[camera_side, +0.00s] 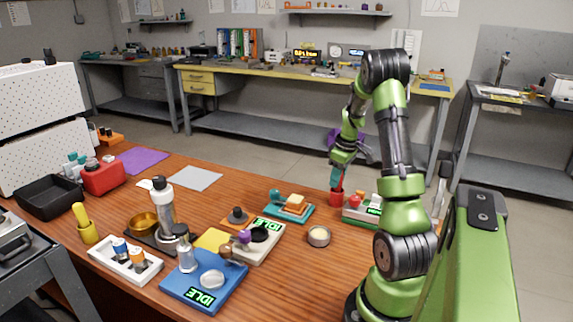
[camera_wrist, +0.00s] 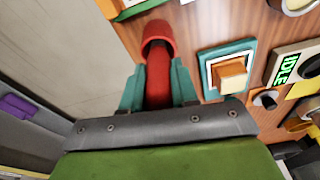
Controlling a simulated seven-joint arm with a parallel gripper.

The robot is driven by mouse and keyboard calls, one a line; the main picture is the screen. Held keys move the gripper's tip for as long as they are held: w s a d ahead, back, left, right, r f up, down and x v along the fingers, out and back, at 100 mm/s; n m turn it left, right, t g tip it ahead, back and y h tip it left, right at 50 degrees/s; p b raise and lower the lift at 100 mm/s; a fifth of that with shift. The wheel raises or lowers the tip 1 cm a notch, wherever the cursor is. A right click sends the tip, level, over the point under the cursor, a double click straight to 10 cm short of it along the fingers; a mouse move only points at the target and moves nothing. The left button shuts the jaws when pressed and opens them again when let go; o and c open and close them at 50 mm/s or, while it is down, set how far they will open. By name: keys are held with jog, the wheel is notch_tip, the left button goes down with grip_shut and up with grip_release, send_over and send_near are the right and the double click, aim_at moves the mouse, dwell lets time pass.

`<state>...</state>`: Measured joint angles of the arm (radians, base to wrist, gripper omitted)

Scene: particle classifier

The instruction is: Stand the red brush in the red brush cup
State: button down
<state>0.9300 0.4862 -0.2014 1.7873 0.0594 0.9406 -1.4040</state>
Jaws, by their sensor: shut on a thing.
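The red brush (camera_wrist: 158,78) is between the two teal fingers of my gripper (camera_wrist: 159,92), which are shut on it. Its far end meets the open mouth of the red brush cup (camera_wrist: 157,33) in the wrist view and seems to be inside the rim. In the side view the red cup (camera_side: 337,198) stands on the table near its far edge. My gripper (camera_side: 337,180) is directly above the cup there, pointing down. The brush is mostly hidden by the fingers in the side view, so its depth in the cup cannot be told.
A teal tray with a sponge-like block (camera_side: 292,205) lies left of the cup. A small round dish (camera_side: 318,237) is in front. A blue scale (camera_side: 204,281) sits further forward.

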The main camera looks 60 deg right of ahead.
jog(key=shift+f, duration=0.75)
jog(key=c, duration=0.8)
grip_release()
jog(key=s+r, duration=0.1)
jog(key=r, duration=1)
jog(key=s+r, duration=0.1)
jog(key=r, duration=0.4)
jog(key=shift+s+a+r, duration=0.2)
jog(key=shift+s+r, duration=0.15)
